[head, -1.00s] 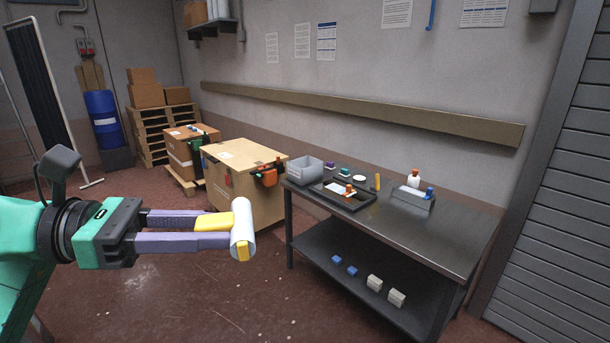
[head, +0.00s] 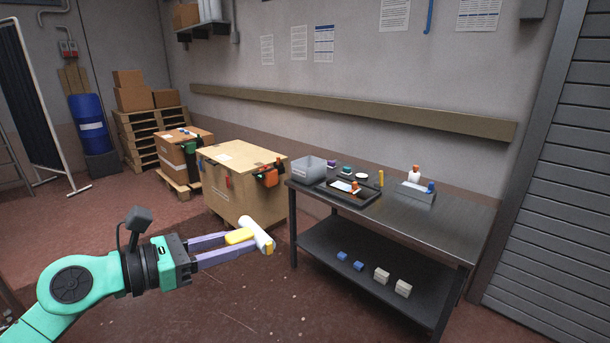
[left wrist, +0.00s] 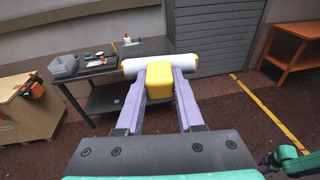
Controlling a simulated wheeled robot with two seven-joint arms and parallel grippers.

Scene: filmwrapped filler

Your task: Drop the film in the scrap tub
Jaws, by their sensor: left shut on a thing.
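The film (head: 257,233) looks like a whitish roll with a yellow block-like part (head: 240,236). My left gripper (head: 246,241) is shut on it, and the purple fingers hold it in the air, left of the metal table and in front of the wooden crate. In the left wrist view the roll (left wrist: 190,64) lies across the fingertips, with the yellow part (left wrist: 159,78) between the fingers. A grey open tub (head: 308,170), probably the scrap tub, stands on the table's left end, beyond the gripper. Its inside is mostly hidden.
The metal table (head: 440,220) also bears a black tray (head: 373,193), a white bottle (head: 414,174) and a grey holder (head: 414,194). Small blocks lie on its lower shelf (head: 375,262). The wooden crate (head: 238,187) stands left of the table. The red floor in front is clear.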

